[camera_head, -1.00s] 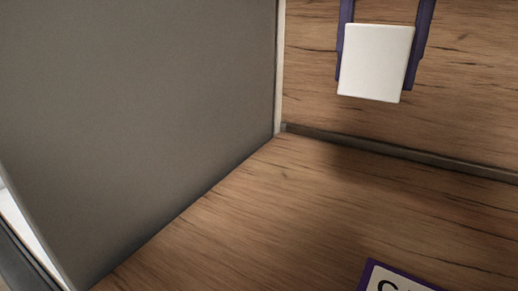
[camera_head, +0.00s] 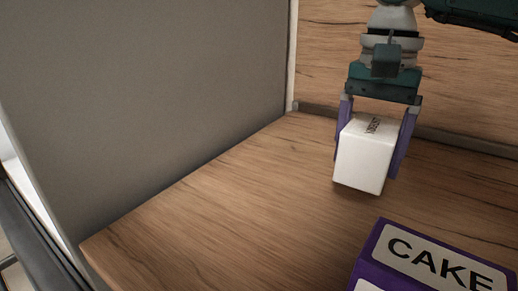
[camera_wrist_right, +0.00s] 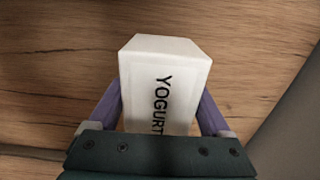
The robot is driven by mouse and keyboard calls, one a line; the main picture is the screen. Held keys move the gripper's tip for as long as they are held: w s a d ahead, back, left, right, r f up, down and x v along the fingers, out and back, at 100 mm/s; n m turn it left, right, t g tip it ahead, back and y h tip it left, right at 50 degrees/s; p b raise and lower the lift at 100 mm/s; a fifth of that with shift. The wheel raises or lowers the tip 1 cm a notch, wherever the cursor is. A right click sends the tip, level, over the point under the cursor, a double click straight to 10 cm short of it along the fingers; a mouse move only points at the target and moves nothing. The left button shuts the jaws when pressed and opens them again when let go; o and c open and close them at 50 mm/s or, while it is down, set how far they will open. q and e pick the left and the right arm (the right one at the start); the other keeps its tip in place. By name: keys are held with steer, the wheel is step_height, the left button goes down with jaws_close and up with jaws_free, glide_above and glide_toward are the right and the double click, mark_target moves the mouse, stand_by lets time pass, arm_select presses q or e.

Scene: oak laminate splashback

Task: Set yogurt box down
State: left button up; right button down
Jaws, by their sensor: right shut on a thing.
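The yogurt box (camera_head: 362,163) is a white carton with dark lettering on its top, in the right half of the head view. My right gripper (camera_head: 375,142) comes down from above with its purple fingers on either side of the box, shut on it. The box is upright, at or just above the wooden counter (camera_head: 220,205); I cannot tell whether its base touches. In the right wrist view the box (camera_wrist_right: 160,85) reads YOGURT and sits between the two fingers (camera_wrist_right: 162,112). My left gripper is not in view.
A purple box labelled CAKE (camera_head: 379,243) stands on the counter at the lower right, in front of the yogurt box. A grey panel (camera_head: 150,90) borders the counter on the left. A wood splashback (camera_head: 325,55) is behind. The counter left of the yogurt box is clear.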

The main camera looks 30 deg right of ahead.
steer(key=shift+f, duration=2.1)
steer(key=shift+f+b, duration=0.15)
steer(key=shift+b, duration=0.15)
jaws_free()
